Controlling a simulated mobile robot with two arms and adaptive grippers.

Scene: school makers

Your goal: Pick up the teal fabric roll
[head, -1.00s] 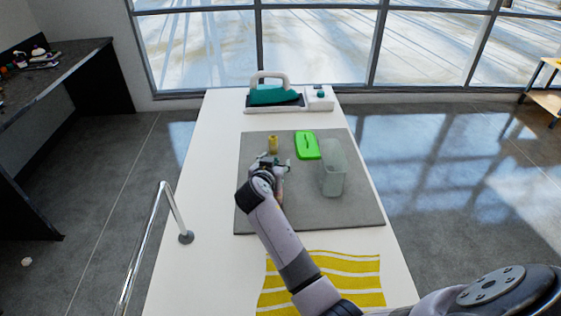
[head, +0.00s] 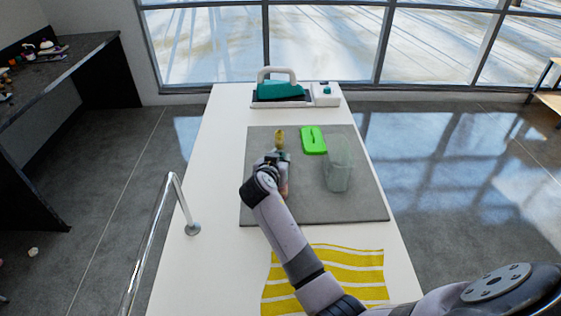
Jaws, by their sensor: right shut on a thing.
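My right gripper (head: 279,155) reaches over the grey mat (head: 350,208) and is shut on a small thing. Only a trace of dark teal-green shows at its fingers, which fits the teal fabric roll; the gripper and wrist hide most of it. I cannot tell whether it is lifted clear of the mat. A small yellow spool-like thing (head: 279,134) stands just beyond the fingertips. My left gripper is not in view.
A bright green case (head: 313,140) and a clear container (head: 338,165) are on the mat to the right. A teal iron (head: 280,91) is at the table's back. A yellow-striped cloth (head: 345,270) lies in front, with a metal rail (head: 155,235) at left.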

